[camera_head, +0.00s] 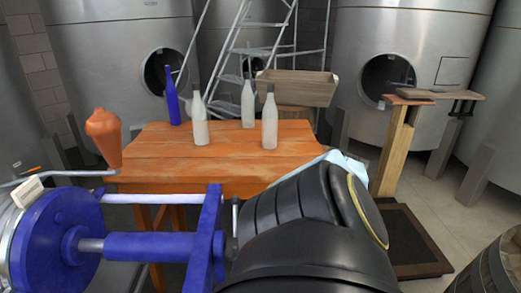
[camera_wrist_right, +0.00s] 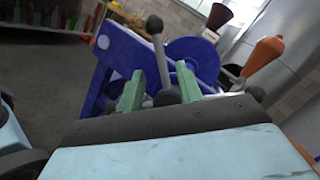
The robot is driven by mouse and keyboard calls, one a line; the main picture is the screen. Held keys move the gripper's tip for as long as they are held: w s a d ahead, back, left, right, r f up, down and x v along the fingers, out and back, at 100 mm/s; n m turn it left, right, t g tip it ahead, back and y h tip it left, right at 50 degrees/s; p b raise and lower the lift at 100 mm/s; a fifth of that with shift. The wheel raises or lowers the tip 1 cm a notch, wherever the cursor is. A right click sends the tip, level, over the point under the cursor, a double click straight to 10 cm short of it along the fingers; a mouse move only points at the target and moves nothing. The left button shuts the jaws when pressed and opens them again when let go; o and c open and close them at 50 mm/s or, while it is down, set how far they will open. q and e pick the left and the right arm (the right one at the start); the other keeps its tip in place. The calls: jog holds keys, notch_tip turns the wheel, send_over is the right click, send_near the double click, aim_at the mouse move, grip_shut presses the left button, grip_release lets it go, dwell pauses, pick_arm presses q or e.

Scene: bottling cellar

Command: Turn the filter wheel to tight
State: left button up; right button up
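The blue filter press (camera_head: 165,245) fills the lower left of the head view, with a round blue end plate and a blue end frame. In the right wrist view, the filter wheel (camera_wrist_right: 157,52) shows as a grey bar with a dark round knob, running down to a hub in front of the blue frame. My right gripper (camera_wrist_right: 160,88) has two green fingers standing apart, one on each side of the bar near its hub. I see gaps, so the fingers do not look clamped. My black right arm hides this gripper in the head view. My left gripper is out of view.
A wooden table (camera_head: 160,160) behind the press carries several bottles, one blue (camera_head: 172,97). An orange object (camera_head: 103,135) stands at its left. Steel tanks (camera_head: 115,60), a ladder (camera_head: 240,50) and a wooden crate (camera_head: 297,88) are behind. A barrel (camera_head: 490,270) is at lower right.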

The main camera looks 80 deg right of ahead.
jog(key=shift+b+v, duration=0.3)
jog(key=shift+v, duration=0.95)
jog(key=w+a+f+n+g+h+b, duration=0.1)
jog(key=a+f+n+g+h, duration=0.3)
jog(key=f, duration=1.1)
jog(key=w+a+f+n+g+h+b, duration=0.15)
jog(key=a+f+n+h, duration=0.5)
jog(key=f, duration=0.95)
jog(key=s+a+f+n+g, duration=0.2)
jog(key=a+f+n+g, duration=0.1)
jog(key=a, duration=0.3)
jog(key=s+a+f+n+g, duration=0.3)
jog(key=a+f+n, duration=0.2)
jog(key=a+f, duration=0.1)
jog(key=s+a+f+n+g+h, duration=0.1)
jog(key=s+a+f+n+g, duration=0.1)
jog(key=a, duration=0.5)
notch_tip(320, 180, down, 3)
jog(key=shift+s+f+n+g, duration=0.1)
jog(key=shift+s+n+g, duration=0.25)
jog(key=shift+n+g, duration=0.5)
jog(key=shift+a, duration=0.15)
